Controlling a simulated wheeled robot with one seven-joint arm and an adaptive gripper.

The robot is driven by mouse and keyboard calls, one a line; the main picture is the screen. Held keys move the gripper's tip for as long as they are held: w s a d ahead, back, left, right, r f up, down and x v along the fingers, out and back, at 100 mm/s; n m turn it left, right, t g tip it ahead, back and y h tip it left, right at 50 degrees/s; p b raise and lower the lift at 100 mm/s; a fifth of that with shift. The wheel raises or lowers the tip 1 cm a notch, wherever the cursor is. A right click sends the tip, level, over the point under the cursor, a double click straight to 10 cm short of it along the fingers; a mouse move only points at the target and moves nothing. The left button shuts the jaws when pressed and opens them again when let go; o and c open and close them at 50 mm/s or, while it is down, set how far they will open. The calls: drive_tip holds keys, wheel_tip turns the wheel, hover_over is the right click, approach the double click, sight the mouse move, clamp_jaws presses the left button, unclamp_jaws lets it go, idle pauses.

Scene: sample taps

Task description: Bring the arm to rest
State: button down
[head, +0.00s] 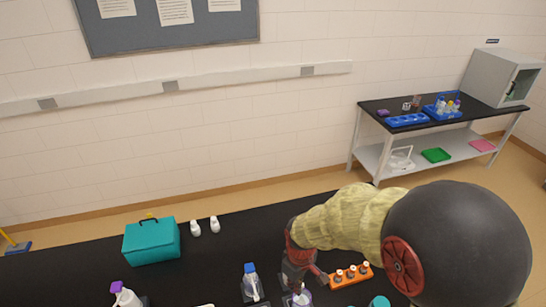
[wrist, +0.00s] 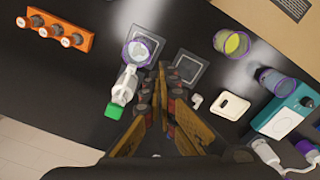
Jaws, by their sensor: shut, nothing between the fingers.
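My gripper (head: 300,283) is at the end of my arm, low over the black bench in the head view. In the wrist view my gripper (wrist: 162,78) has its fingers together with nothing between them. A purple-rimmed clear cup (wrist: 138,48) stands just left of the fingertips, by a white tap with a green end (wrist: 122,88). The cup's rim (head: 302,298) also shows below my gripper in the head view. My arm hides part of the bench.
An orange rack (head: 352,275) stands right of my gripper. A cup of yellow liquid (wrist: 232,42) and a teal device (wrist: 288,110) are at the wrist view's right.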

drive_tip(key=s+d+r+m+t+b, duration=0.5)
drive_tip(key=s+d+m+b, duration=0.4)
drive_tip(key=b, duration=1.3)
drive_tip(key=s+d+r, duration=0.1)
drive_tip(key=s+d, duration=0.1)
drive_tip(key=d, duration=0.1)
drive_tip(key=shift+s+r+t, duration=0.25)
drive_tip(key=shift+s+t, duration=0.05)
